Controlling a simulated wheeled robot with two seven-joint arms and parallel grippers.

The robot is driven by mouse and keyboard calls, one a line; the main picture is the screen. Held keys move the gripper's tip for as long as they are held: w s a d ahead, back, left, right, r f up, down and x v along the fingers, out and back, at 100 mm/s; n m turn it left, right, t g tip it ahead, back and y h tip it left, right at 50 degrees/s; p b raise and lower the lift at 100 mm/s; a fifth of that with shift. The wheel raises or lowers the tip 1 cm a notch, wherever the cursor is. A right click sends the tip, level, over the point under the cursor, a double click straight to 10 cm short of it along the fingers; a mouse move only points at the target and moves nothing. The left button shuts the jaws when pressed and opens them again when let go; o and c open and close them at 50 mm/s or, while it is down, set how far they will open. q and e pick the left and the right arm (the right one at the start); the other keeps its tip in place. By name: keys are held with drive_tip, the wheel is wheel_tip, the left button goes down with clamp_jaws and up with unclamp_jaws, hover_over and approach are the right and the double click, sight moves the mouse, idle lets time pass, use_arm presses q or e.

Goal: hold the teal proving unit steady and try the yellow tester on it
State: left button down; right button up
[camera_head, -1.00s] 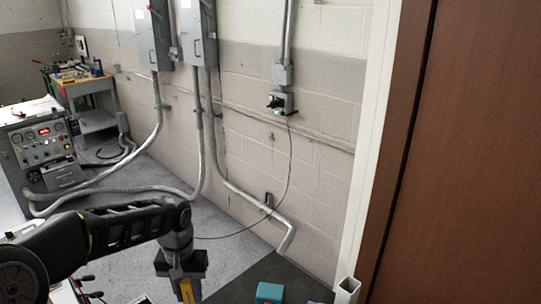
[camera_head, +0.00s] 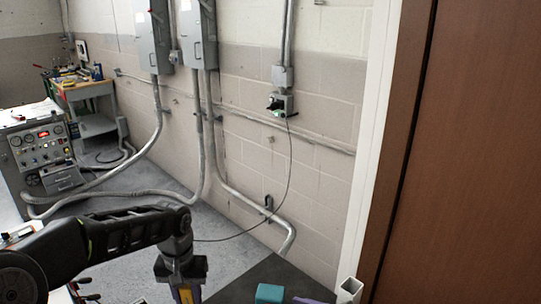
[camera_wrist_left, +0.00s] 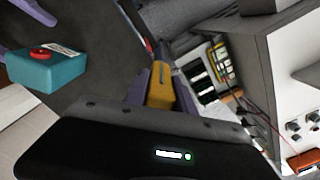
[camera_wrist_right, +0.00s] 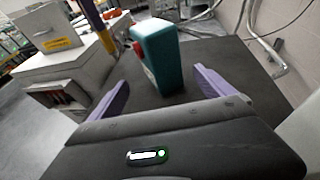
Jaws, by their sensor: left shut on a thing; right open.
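The teal proving unit (camera_head: 270,293) stands on a dark surface at the bottom of the head view. It has a red button and a pale label in the left wrist view (camera_wrist_left: 48,70). My left gripper (camera_head: 186,288) is shut on the yellow tester (camera_wrist_left: 160,88), to the left of the unit and apart from it. The tester's yellow end also shows in the right wrist view (camera_wrist_right: 105,38), left of the unit. My right gripper (camera_wrist_right: 160,88) is open, with the teal unit (camera_wrist_right: 160,58) ahead between its purple fingers; I cannot tell whether they touch it.
A grey console (camera_head: 40,150) with gauges stands at the far left. Conduits run along the wall.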

drive_tip(key=shift+b+x, duration=0.6)
drive_tip(key=shift+x, duration=2.15)
drive_tip(key=shift+c, duration=0.3)
drive_tip(key=c, duration=0.6)
drive_tip(key=shift+c, duration=0.5)
drive_tip(key=c, duration=0.8)
